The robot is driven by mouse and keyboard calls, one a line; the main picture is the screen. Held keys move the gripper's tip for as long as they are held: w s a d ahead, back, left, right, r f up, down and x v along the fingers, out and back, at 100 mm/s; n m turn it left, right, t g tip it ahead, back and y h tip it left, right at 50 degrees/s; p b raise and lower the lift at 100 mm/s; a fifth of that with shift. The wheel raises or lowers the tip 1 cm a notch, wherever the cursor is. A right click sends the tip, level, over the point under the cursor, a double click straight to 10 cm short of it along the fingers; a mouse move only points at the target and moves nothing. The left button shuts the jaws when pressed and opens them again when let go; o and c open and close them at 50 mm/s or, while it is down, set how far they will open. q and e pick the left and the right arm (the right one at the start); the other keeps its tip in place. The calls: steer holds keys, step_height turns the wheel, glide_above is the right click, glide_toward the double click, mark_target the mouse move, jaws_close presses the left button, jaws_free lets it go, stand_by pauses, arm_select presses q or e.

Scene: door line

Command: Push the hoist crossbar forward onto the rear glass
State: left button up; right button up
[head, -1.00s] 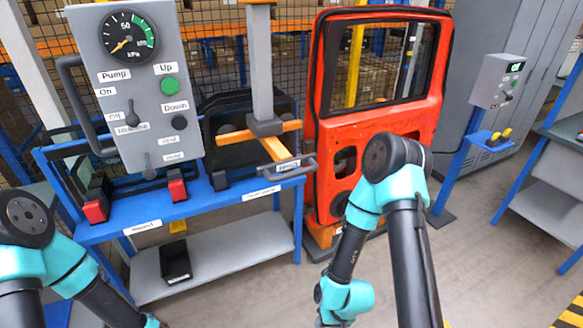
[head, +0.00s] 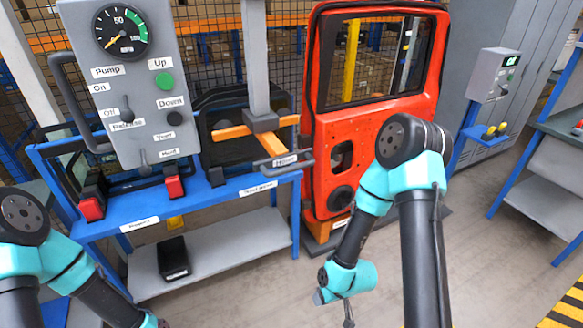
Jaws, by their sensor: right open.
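The orange hoist crossbar (head: 236,132) hangs at the foot of a grey vertical post (head: 256,60), with a grey handle (head: 285,160) on its near arm. Behind the crossbar, a dark glass pane (head: 225,100) with a black edge stands upright in the blue rack (head: 215,196). It appears to be the rear glass; the rack labels are too small to read surely. Whether crossbar and pane touch cannot be told. My right gripper (head: 348,315) points down near the bottom edge, small and partly cut off, open, below and apart from the crossbar. My left gripper is outside the picture.
A grey control box (head: 130,80) with gauge, buttons and levers stands left of the post. The red door (head: 390,125) stands right of the rack. Floor is clear between door and right-hand bench (head: 560,170).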

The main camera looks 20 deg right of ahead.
mark_target(295, 169)
steer(key=w+d+r+n+t, duration=0.2)
steer(key=w+r+n, duration=0.15)
steer(key=r, duration=0.25)
steer(key=w+d+r+n+t+y, duration=0.1)
steer(key=w+r+n+t, duration=0.25)
steer(key=r, duration=0.35)
steer(key=w+d+r+n+t, duration=0.1)
steer(key=w+d+r+n, duration=0.1)
steer(key=w+r+n, duration=0.3)
step_height(295, 169, up, 19)
steer(key=s+n+t+y, duration=0.2)
steer(key=n+t+y, duration=0.1)
steer(key=n, duration=0.7)
steer(key=shift+s+d+t, duration=0.35)
steer(key=shift+t, duration=0.1)
steer(key=x, duration=1.7)
steer(key=shift+w+a, duration=0.1)
steer(key=shift+a, duration=0.15)
steer(key=shift+c, duration=0.4)
jaws_close()
